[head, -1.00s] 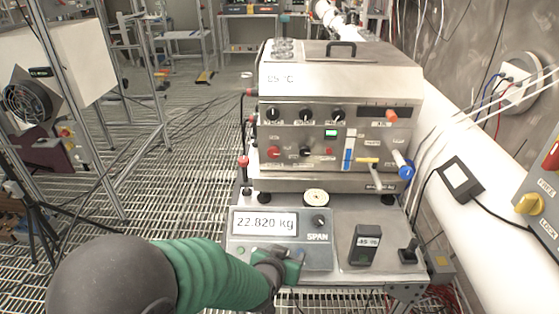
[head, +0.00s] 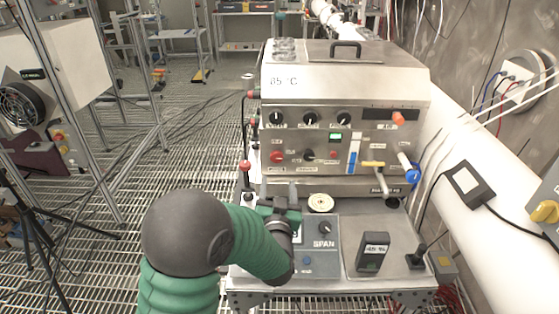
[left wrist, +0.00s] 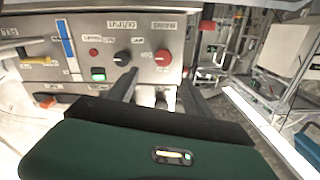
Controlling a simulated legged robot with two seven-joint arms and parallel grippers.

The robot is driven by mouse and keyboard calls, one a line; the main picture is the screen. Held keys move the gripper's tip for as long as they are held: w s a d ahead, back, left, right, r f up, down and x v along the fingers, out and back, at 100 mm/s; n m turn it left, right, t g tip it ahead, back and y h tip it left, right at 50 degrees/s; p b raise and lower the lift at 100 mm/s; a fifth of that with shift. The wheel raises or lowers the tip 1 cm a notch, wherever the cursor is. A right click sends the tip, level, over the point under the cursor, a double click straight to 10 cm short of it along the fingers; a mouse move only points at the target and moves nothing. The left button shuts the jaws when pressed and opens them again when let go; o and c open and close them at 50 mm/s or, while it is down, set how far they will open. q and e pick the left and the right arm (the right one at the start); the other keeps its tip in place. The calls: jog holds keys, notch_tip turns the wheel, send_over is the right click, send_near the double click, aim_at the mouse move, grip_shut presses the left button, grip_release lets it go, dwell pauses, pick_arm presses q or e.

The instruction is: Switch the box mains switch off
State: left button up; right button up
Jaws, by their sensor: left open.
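The steel box (head: 345,130) stands on the bench with its control panel facing me. The red mains switch (head: 277,158) is a round knob at the panel's lower left. In the wrist view the knob lies between the finger lines, beyond the tips. My right gripper is not in view.
A black output knob (head: 308,155) sits right beside the red one. A red-topped lever (head: 245,166) stands left of the box. A white pipe (head: 480,215) runs along the right.

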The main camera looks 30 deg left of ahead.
aim_at(277, 159)
pick_arm(q)
jog(key=x, duration=0.4)
jog(key=a+x, duration=0.1)
jog(key=x, duration=0.7)
jog(key=shift+s+a+f, duration=0.2)
jog(key=shift+s+f, duration=0.1)
jog(key=shift+w, duration=0.2)
jog(key=shift+d+r, duration=0.2)
jog(key=shift+d, duration=0.25)
jog(key=shift+a, duration=0.3)
jog(key=c, duration=1)
jog(key=shift+d, duration=0.1)
grip_shut()
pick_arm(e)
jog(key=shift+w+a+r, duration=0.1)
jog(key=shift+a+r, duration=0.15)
